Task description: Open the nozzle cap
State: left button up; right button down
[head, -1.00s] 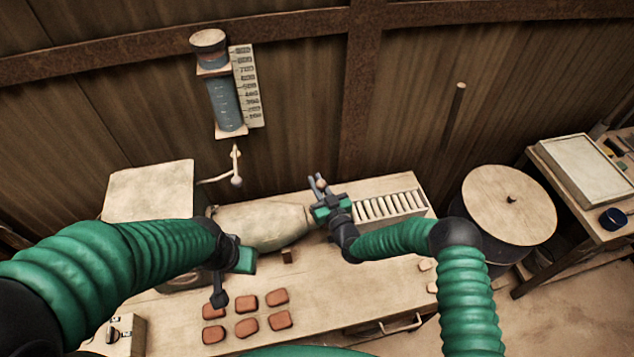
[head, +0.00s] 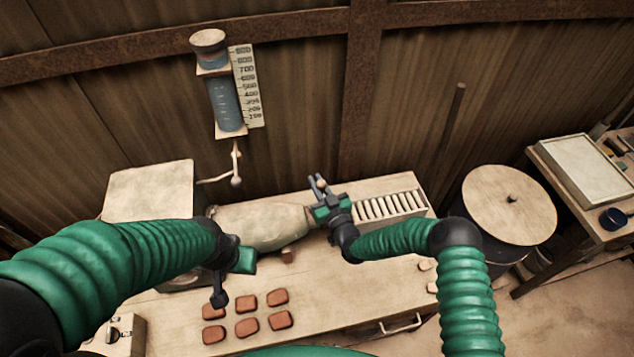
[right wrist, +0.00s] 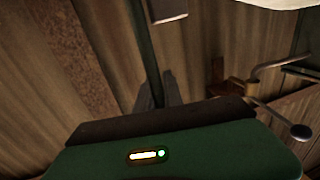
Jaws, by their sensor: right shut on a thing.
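The press barrel (head: 258,224) is a pale, bottle-shaped body lying on the bench, its narrow end to the right. My right gripper (head: 320,184) is just beyond that end, its fingers pointing at the back wall. It is shut on a small pale knob (head: 321,183), seemingly the nozzle cap's handle. The cap itself is hidden behind the gripper. In the right wrist view the dark fingers (right wrist: 158,92) show, but the held part does not show clearly.
Several red-brown tiles (head: 247,303) lie at the bench front, with a small block (head: 287,256) behind them. A slatted rack (head: 391,206) stands right of my right gripper. A jointed lever (head: 236,180) and a gauge (head: 226,104) are at the wall. A round-lidded drum (head: 509,205) stands right.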

jog(key=shift+f+b, duration=0.1)
jog(key=shift+b, duration=0.3)
jog(key=s+t+y+b, duration=0.1)
jog(key=b, duration=0.4)
jog(key=s+d+n+t+y+b, duration=0.1)
jog(key=s+t+y+b, duration=0.1)
jog(key=b, duration=0.3)
jog(key=s+n+t+y+b, duration=0.1)
jog(key=s+t+b, duration=0.1)
jog(key=b, duration=0.3)
jog(key=shift+s+d, duration=0.15)
jog(key=shift+d, duration=0.2)
jog(key=c, duration=1.5)
grip_release()
